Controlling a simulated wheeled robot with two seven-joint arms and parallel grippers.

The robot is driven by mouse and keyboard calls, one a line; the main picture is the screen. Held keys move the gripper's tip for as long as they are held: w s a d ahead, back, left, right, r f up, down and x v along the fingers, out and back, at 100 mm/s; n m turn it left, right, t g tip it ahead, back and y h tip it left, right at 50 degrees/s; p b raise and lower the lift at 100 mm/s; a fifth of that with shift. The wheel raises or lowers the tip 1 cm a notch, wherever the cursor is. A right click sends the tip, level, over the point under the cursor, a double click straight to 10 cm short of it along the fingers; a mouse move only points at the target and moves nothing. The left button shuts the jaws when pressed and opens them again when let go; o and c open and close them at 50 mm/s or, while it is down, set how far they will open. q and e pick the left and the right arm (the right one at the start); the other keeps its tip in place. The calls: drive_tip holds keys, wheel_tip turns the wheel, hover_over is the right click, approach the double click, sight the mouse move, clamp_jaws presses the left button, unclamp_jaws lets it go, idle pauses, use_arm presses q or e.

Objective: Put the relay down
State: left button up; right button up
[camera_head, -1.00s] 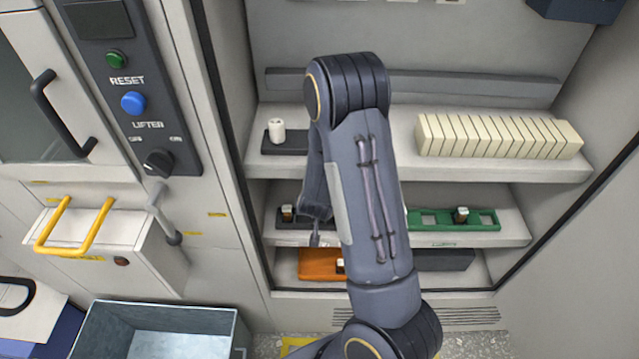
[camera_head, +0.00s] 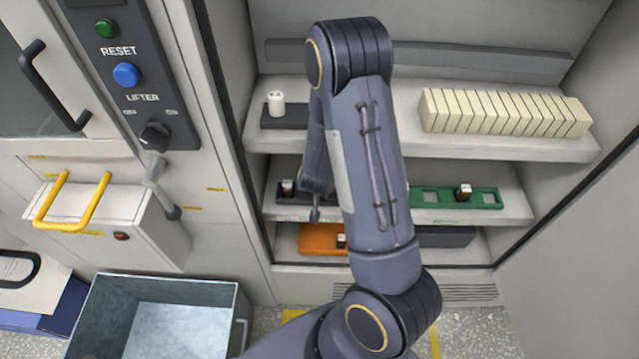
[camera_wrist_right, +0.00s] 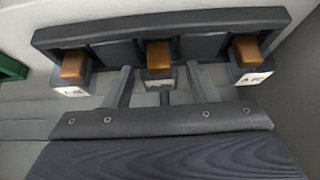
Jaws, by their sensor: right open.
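In the right wrist view a dark tray (camera_wrist_right: 105,52) holds three relays with brown tops and pale labels: one at the left (camera_wrist_right: 75,64), one in the middle (camera_wrist_right: 158,58), one at the right (camera_wrist_right: 247,54). My right gripper (camera_wrist_right: 162,88) is open, its fingers spread to either side of the middle relay and apart from it. In the head view the dark tray (camera_head: 297,200) is on the middle shelf, one relay (camera_head: 288,188) showing at its left end. My right arm hides the rest of the tray and most of the gripper. My left gripper is out of view.
A green tray (camera_head: 428,197) with one relay (camera_head: 464,192) is to the right on the same shelf. An orange tray (camera_head: 318,238) is on the shelf below. The upper shelf holds a white bobbin (camera_head: 276,103) and a row of cream blocks (camera_head: 500,112). An open bin (camera_head: 232,325) stands lower left.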

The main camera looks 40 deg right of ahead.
drive_tip(key=shift+a+r, duration=0.1)
drive_tip(key=shift+r, duration=0.35)
drive_tip(key=p+v, duration=0.4)
drive_tip(key=v, duration=0.7)
drive_tip(key=shift+s+r+p, duration=0.2)
drive_tip(key=shift+p, duration=0.2)
drive_tip(key=s+a+r+n+t+y, duration=0.1)
drive_tip(key=a+r+n+t+y, duration=0.1)
drive_tip(key=a+r+y, duration=0.75)
drive_tip(key=s+a+r+n, duration=0.1)
drive_tip(key=s+r+n, duration=0.1)
drive_tip(key=s+r, duration=0.2)
drive_tip(key=s+a+r+n+g+h, duration=0.1)
drive_tip(key=s+r, duration=0.3)
drive_tip(key=s, duration=0.5)
drive_tip(key=shift+s+r+n+b, duration=0.25)
drive_tip(key=shift+n+b, duration=0.2)
drive_tip(key=shift+n, duration=0.25)
